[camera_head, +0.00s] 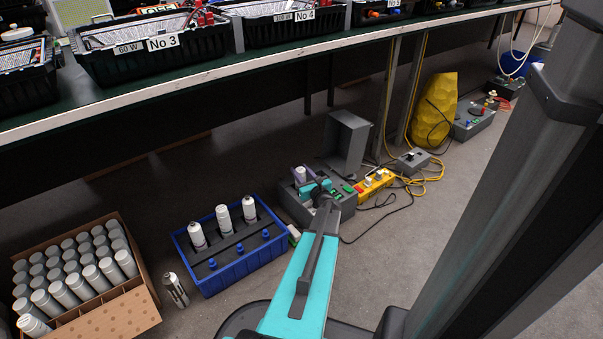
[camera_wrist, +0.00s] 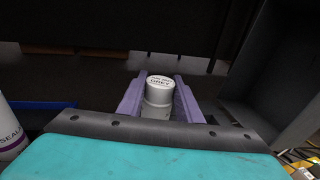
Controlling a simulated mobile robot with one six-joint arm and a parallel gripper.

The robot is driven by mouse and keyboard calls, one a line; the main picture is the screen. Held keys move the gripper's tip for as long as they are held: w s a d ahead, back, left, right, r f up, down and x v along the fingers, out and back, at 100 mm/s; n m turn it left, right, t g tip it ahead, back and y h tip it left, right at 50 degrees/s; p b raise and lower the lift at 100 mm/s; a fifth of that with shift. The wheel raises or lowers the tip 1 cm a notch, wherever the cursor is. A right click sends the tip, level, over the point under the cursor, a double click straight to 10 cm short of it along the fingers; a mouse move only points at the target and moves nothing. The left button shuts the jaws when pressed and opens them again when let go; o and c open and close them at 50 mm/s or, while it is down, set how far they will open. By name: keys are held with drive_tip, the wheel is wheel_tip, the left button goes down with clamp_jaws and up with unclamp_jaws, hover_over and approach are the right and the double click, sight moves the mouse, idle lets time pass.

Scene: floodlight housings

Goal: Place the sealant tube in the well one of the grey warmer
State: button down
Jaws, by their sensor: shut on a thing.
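The grey warmer (camera_head: 292,208) stands on the floor in the middle of the head view, with its grey lid (camera_head: 346,142) raised behind it. My gripper (camera_head: 301,175) is over the warmer's left part. In the wrist view, its purple fingers (camera_wrist: 158,98) are shut on the sealant tube (camera_wrist: 157,113), a white upright tube with dark lettering, the word GREY among it, on its top. The tube's lower end is hidden behind my gripper. I cannot tell whether it is inside a well or above it, and the wells are hidden.
A blue crate (camera_head: 231,272) with several white tubes stands left of the warmer. A yellow control box (camera_head: 374,184) and cables lie right. The bench edge (camera_head: 200,85) runs overhead.

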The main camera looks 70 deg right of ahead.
idle(0.3)
drive_tip(key=c, duration=1.3)
unclamp_jaws()
drive_tip(key=shift+f, duration=0.1)
drive_tip(key=shift+r, duration=0.2)
drive_tip(key=shift+s+a, duration=0.2)
drive_tip(key=shift+s, duration=0.05)
drive_tip(key=p+v, duration=0.4)
drive_tip(key=v, duration=0.7)
drive_tip(key=shift+s+a, duration=0.1)
drive_tip(key=shift+a, duration=0.05)
